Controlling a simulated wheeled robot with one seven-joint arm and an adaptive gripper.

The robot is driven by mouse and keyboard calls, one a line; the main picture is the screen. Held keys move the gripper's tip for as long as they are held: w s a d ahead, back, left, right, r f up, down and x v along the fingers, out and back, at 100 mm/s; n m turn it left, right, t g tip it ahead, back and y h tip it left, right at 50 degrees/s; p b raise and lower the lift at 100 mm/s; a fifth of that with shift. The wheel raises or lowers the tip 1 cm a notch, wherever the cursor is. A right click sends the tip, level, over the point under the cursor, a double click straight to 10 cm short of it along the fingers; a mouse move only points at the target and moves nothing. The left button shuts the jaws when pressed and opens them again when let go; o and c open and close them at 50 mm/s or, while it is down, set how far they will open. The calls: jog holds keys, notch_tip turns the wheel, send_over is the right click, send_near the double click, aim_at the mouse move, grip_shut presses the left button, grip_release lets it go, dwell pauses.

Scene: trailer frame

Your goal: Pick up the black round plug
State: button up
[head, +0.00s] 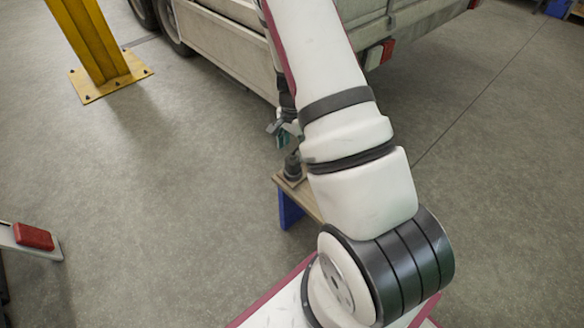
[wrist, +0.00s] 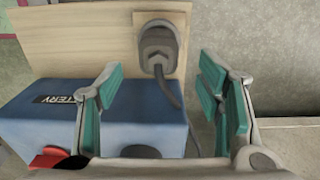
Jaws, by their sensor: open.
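The black round plug (wrist: 158,46) sits on a light wooden board (wrist: 90,38), with its dark cable running down between my fingers. It also shows in the head view as a small dark shape (head: 293,167) at the board's corner, partly behind my arm. My gripper (wrist: 161,68) has its two teal-padded fingers spread apart with nothing gripped. In the wrist view the fingertips are left and right of the plug, just below it, and appear not to touch it. In the head view my gripper (head: 284,132) is just above the plug, largely hidden by my arm.
A blue battery box (wrist: 45,115) with a red part (wrist: 50,158) fills the lower left of the wrist view. A trailer (head: 225,38) stands behind my arm. A yellow post (head: 95,40) is at upper left. Open floor lies on both sides.

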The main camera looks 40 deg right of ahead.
aim_at(294, 154)
jog(key=shift+f+b, duration=1.3)
jog(key=shift+f, duration=1.75)
jog(key=c, duration=0.8)
